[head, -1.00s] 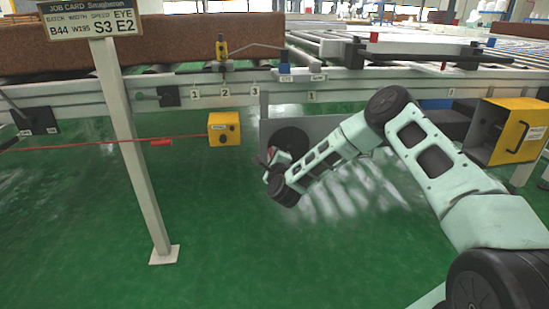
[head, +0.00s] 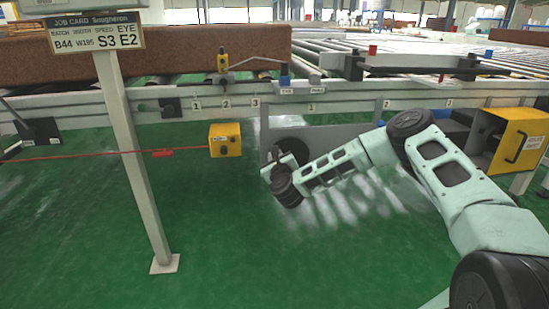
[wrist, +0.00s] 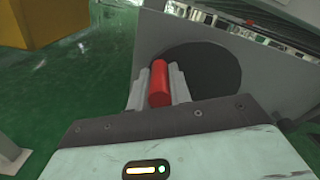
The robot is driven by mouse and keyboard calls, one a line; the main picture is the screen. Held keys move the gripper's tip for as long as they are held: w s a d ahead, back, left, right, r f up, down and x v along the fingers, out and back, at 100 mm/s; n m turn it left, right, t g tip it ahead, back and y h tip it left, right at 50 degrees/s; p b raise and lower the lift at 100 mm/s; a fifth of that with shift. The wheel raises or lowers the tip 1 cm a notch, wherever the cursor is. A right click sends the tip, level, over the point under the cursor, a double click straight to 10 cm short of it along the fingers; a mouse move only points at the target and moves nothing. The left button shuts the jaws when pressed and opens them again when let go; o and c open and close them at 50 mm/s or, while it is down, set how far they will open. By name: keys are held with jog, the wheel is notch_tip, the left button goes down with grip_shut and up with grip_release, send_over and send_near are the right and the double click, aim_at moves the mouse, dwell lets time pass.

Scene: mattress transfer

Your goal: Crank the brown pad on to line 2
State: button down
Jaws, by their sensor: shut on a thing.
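The brown pad (head: 150,53) lies on the roller conveyor at the upper left of the head view. Its right end stands, in the picture, between the left-hand number 3 (head: 256,102) and the right-hand number 1 (head: 311,106) on the rail. A number 2 plate (head: 387,104) is further right, and another 2 (head: 226,103) is left of the 3. My gripper (head: 272,168) is at a dark crank disc (head: 290,146) below the rail. In the wrist view my gripper (wrist: 158,82) is shut on the red crank handle (wrist: 159,84), in front of the disc (wrist: 201,75).
A yellow box (head: 225,140) hangs left of the disc, with a red cord (head: 80,157) leading left. The job-card post (head: 140,165) stands on the left. A yellow cabinet (head: 513,140) is at the right. Green floor (head: 230,245) is open in front.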

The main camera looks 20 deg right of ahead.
dwell(0.4)
jog(key=c, duration=1.3)
grip_release()
jog(key=p+v, duration=0.4)
jog(key=v, duration=1.3)
jog(key=shift+s+p, duration=0.25)
jog(key=shift+p, duration=0.05)
jog(key=shift+r, duration=0.1)
